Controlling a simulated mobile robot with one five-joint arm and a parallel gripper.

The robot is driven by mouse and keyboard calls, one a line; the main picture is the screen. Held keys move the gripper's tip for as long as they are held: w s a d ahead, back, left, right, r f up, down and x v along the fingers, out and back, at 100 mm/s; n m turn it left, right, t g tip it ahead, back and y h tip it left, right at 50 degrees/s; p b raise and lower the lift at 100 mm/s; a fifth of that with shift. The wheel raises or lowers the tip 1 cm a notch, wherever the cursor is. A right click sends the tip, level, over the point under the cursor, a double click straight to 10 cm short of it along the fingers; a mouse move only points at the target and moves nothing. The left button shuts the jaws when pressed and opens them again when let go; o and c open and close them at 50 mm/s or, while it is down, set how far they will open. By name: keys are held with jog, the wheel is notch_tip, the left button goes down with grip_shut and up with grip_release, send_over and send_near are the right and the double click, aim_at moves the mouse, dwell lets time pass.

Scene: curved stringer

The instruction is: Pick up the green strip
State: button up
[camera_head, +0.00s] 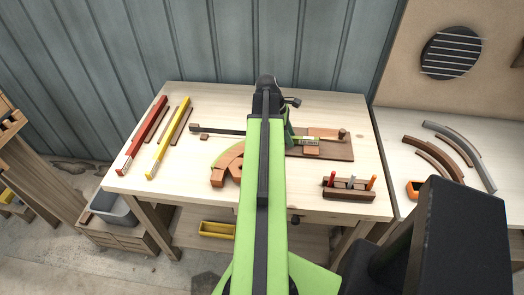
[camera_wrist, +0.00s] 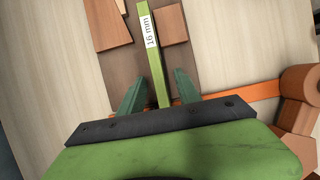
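The green strip (camera_wrist: 157,75) shows in the wrist view, long and thin, with a white "16 mm" label. It lies over a brown board (camera_wrist: 123,70) between wooden blocks. My gripper (camera_wrist: 160,78) is open, with one green finger on each side of the strip's near end. A gap shows on both sides, and I cannot tell the height of the fingers over it. In the head view the strip (camera_head: 328,140) reaches right from my gripper (camera_head: 289,135) across the board (camera_head: 335,153). My arm hides its left end.
A curved wooden form (camera_head: 225,167) stands left of my arm. A dark bar (camera_head: 220,131) lies behind it. Red (camera_head: 142,135) and yellow (camera_head: 168,136) bars lie at left. A tool rack (camera_head: 349,188) stands front right. The front left tabletop is clear.

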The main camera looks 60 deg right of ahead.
grip_shut()
dwell(1.3)
